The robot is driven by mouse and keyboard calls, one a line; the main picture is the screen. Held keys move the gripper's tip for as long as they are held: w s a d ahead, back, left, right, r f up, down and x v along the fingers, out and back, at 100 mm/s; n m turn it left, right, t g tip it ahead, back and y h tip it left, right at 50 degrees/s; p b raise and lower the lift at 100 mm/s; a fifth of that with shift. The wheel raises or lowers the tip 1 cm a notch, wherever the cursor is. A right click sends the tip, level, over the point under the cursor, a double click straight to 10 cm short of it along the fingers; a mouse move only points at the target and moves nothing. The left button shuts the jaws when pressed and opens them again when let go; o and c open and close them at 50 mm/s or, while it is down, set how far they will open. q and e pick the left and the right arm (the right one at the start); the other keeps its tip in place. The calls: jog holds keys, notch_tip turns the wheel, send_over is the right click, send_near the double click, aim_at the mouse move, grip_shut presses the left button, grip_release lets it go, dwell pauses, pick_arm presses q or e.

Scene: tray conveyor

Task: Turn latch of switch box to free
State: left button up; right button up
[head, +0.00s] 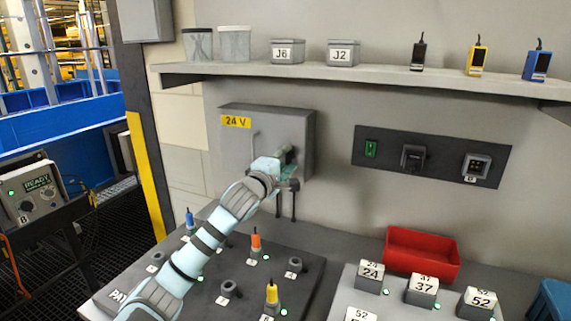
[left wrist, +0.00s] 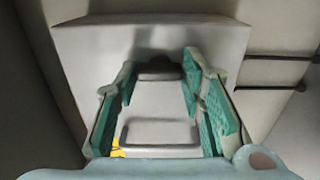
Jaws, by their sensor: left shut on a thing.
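The grey switch box (head: 264,125) with a yellow "24 V" label is mounted on the wall, its door closed. The dark latch (head: 291,153) is at the right side of the door, partly hidden by my left gripper (head: 283,163). In the left wrist view, the latch (left wrist: 160,67) sits between the teal fingertips of my left gripper (left wrist: 160,80), which is shut on it. The door's bar handle (head: 255,148) is left of the gripper; it also shows low in the left wrist view (left wrist: 159,132). How far the latch is turned is hard to tell. My right gripper is out of view.
A shelf (head: 370,72) with bins and small devices runs above the box. A dark wall panel (head: 432,156) is to the right. A peg board (head: 300,281), a red bin (head: 422,256) and numbered blocks are below. Two dark cables hang under the box.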

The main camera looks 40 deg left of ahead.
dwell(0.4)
pick_arm(q)
jog(key=o, duration=1.1)
jog(key=shift+o, duration=0.2)
jog(key=shift+s, duration=0.15)
jog(key=v, duration=0.7)
jog(key=shift+s+d, duration=0.1)
